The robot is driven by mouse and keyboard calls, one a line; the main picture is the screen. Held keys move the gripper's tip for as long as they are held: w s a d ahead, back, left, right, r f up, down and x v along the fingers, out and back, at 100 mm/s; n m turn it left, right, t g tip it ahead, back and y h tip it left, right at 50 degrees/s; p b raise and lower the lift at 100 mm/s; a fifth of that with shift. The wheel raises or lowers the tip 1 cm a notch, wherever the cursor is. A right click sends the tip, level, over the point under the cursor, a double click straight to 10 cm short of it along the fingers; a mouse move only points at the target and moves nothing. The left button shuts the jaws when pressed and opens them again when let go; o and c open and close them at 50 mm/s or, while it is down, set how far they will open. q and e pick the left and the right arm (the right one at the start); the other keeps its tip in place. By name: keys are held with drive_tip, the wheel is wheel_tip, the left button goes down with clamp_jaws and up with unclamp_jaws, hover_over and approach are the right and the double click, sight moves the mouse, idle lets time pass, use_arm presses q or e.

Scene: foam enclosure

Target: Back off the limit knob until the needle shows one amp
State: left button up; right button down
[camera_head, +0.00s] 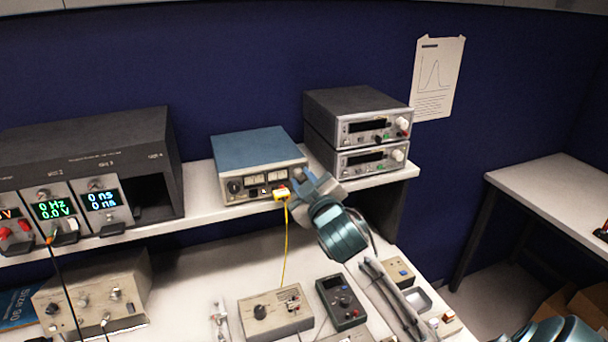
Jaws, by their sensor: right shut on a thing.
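A blue-topped power supply (258,148) stands on the shelf. Its front has two small pale meters (264,179) and a dark knob (235,187) at the left. The needles are too small to read. A yellow-orange plug (282,194) with a yellow lead sits low on the panel's right part. My right gripper (299,184) is at the right end of this panel, shut on what seems to be the limit knob, which its fingers hide. My left gripper is not in view.
Two stacked grey instruments (358,117) stand close to the right of the supply. A dark rack with lit displays (100,199) is at the left. The bench below holds a beige box (275,313) and a dark green box (341,301). The yellow lead (286,245) hangs to the bench.

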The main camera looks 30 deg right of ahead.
drive_tip(key=shift+n+p, duration=0.35)
drive_tip(key=shift+n, duration=0.25)
drive_tip(key=c, duration=1.2)
unclamp_jaws()
